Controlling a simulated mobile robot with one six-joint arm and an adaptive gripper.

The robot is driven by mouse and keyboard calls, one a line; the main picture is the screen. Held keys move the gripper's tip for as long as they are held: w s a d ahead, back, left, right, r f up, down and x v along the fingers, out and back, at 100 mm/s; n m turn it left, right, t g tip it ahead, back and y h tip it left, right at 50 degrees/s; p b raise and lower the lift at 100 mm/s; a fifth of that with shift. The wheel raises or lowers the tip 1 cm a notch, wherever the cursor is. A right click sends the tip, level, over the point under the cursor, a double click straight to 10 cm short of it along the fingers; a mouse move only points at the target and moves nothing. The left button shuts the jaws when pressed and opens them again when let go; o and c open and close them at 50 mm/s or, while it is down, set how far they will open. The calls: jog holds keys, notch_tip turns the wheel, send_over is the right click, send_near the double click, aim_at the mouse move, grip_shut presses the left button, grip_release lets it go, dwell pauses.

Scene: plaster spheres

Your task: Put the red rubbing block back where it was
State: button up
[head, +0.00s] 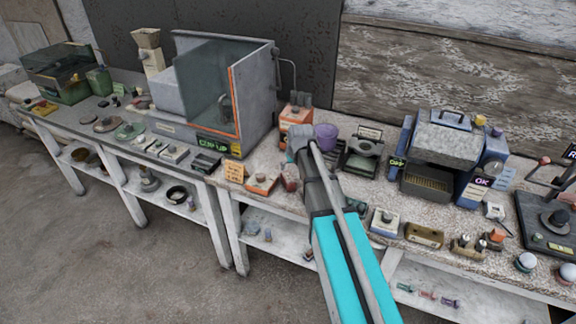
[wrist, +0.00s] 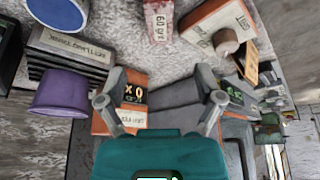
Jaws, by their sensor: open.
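A small red block (head: 290,178) lies on the bench just in front of my gripper (head: 299,140). In the wrist view the red block (wrist: 158,22) shows at the top edge, cut off, with a pale side marked 60 and unclear letters. My gripper also shows in the wrist view (wrist: 161,88), its two fingers spread wide and empty. The block is apart from the fingers. An orange box with a dark display (wrist: 133,92) shows behind and between the fingers. My arm hides part of the bench in the head view.
A purple cup (head: 326,137) and a dark slotted rack (head: 363,152) stand right of my gripper. An orange block with a knob (head: 261,184) and a small yellow sign (head: 235,171) lie to the left. A glass-fronted cabinet (head: 215,95) stands behind left. The bench is crowded.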

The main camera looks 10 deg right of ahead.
jog(key=s+a+f+m+g, duration=0.1)
jog(key=s+g, duration=0.3)
jog(key=s, duration=2.1)
jog(key=shift+s+a+f+m+g+h, duration=0.2)
jog(key=shift+a+f+m+g+h, duration=0.1)
jog(key=shift+a+m, duration=0.15)
